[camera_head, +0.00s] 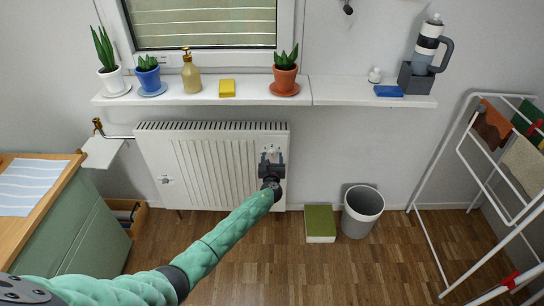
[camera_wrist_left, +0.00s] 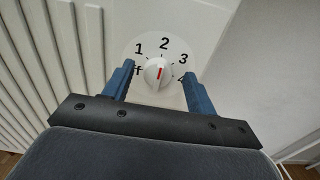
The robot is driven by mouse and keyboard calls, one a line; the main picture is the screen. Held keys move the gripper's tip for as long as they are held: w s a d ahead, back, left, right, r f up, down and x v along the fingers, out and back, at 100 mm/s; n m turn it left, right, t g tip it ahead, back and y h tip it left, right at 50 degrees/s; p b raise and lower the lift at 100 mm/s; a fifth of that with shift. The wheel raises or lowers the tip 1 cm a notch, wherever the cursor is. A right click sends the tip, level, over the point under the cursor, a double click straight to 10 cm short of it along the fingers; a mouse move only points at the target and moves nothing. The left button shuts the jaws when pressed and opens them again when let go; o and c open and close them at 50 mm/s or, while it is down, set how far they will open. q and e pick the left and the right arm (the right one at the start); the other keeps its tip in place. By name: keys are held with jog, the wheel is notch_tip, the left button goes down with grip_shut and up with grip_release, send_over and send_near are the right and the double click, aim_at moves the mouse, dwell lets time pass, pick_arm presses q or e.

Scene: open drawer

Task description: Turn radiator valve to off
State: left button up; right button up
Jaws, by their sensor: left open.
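The white radiator (camera_head: 215,165) hangs below the window sill. Its valve is a white round knob (camera_wrist_left: 157,73) with a red line, on a pale dial (camera_wrist_left: 150,45) at the radiator's right end. The dial shows 1, 2, 3, a partly covered 4, and a letter "f" beside the left finger. The red line stands nearly upright, in line with the 2. My left gripper (camera_head: 272,158) is open in front of the dial. In the left wrist view its blue fingers (camera_wrist_left: 158,70) appear on either side of the knob, with gaps. Contact is not visible. My right gripper is not in view.
The sill (camera_head: 305,92) above holds plants, a soap bottle and a blender. A grey bin (camera_head: 362,212) and a green-topped box (camera_head: 320,222) stand right of the radiator. A drying rack (camera_head: 440,190) is at right, a green cabinet (camera_head: 75,235) at left.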

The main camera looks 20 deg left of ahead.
pick_arm(q)
jog(key=shift+x, duration=0.8)
